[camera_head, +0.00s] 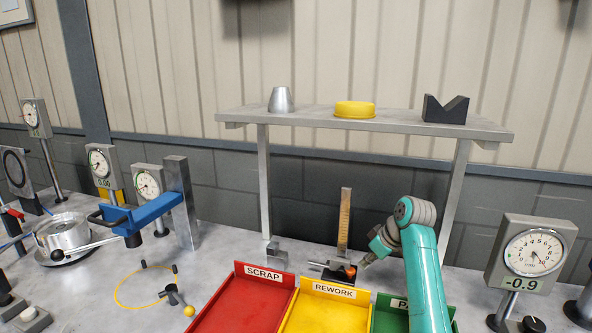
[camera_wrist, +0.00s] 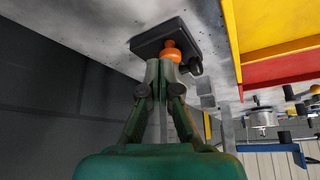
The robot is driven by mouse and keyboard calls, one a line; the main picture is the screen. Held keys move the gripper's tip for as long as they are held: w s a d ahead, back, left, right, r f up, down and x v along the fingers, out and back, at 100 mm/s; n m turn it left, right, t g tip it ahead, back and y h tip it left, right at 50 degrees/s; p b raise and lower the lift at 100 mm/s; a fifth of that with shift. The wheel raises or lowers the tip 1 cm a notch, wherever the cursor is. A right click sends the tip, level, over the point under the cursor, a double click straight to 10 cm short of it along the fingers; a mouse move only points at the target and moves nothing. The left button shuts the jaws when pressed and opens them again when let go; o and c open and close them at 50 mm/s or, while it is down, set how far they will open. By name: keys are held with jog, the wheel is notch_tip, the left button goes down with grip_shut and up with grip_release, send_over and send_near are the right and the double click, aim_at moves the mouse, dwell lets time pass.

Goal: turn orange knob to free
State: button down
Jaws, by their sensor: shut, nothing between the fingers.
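The orange knob (camera_wrist: 170,50) sits on a dark block (camera_wrist: 150,45) in the wrist view, with a small black ball-shaped part (camera_wrist: 195,66) beside it. In the head view the orange knob (camera_head: 351,271) shows small behind the REWORK tray. My gripper (camera_wrist: 164,68) is shut, with nothing between its fingers. Its fingertips are right at the knob and overlap it in the picture; I cannot tell whether they touch. In the head view my gripper (camera_head: 362,264) reaches down from the right to the knob. No lock or free marking is legible.
Red SCRAP (camera_head: 245,305), yellow REWORK (camera_head: 325,312) and green (camera_head: 388,315) trays stand close in front. An upright brass-coloured scale (camera_head: 344,220) rises behind the knob. A shelf (camera_head: 300,122) stands farther back. A dial gauge (camera_head: 530,255) reading -0.9 is at right.

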aim_at(350, 273)
notch_tip(350, 273, up, 3)
jog(key=shift+f, duration=0.15)
jog(key=shift+s+a+f, duration=0.25)
jog(key=shift+a+f, duration=0.1)
jog(key=shift+f, duration=0.65)
jog(key=shift+s+a+f, duration=0.25)
jog(key=shift+a+f, duration=0.15)
jog(key=shift+f, duration=0.65)
jog(key=shift+s+a+f, duration=0.25)
jog(key=shift+a+f, duration=0.1)
jog(key=shift+f, duration=0.65)
jog(key=shift+w, duration=0.2)
jog(key=shift+w+d, duration=0.3)
jog(key=shift+d, duration=0.15)
jog(key=shift+w+d, duration=0.3)
jog(key=shift+w, duration=0.2)
jog(key=shift+s+d, duration=0.15)
jog(key=shift+d, duration=0.05)
